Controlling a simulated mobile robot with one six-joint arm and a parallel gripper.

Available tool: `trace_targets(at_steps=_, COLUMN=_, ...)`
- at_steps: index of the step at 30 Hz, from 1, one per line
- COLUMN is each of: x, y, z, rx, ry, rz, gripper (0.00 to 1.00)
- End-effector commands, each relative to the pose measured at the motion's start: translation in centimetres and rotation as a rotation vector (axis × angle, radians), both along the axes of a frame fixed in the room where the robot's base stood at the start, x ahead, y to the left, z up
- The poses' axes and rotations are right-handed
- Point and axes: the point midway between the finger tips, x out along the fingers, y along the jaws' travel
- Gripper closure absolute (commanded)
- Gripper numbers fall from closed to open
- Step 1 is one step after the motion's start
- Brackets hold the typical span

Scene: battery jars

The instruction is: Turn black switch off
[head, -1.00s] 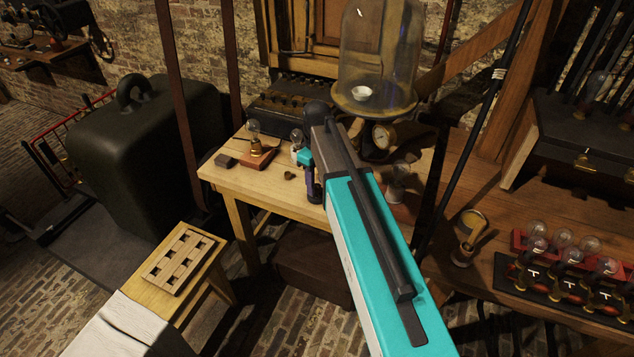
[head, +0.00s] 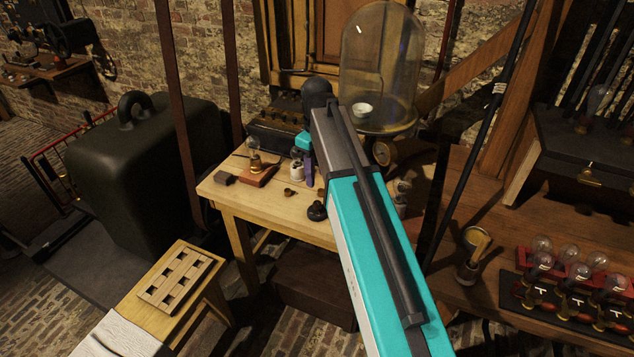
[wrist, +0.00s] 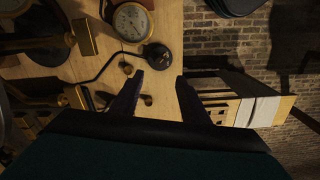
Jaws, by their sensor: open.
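A round black switch (head: 317,211) sits near the front edge of the wooden table (head: 262,203) in the head view. In the wrist view the black switch (wrist: 157,56) lies just beyond my fingertips, with a dark cable running from it. I cannot tell the position of its lever. My gripper (head: 308,172) hangs above the table, partly hidden behind my arm in the head view. In the wrist view my gripper (wrist: 158,79) is open, its two dark purple fingers apart with nothing between them.
A round gauge (wrist: 131,22) stands beside the switch. Small brass pieces (head: 290,192) lie nearby. A stool (head: 205,292) stands in front, at the left.

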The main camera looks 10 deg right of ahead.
Motion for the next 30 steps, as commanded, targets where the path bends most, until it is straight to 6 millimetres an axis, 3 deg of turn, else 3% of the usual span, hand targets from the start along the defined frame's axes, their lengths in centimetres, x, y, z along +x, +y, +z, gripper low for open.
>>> trace_targets(at_steps=10, x=0.0, y=0.0, z=2.7, rx=0.000, ry=-0.001, rz=0.000, gripper=0.59)
trace_targets(at_steps=30, x=0.0, y=0.0, z=2.9, rx=0.000, ry=0.000, rz=0.000, gripper=0.59)
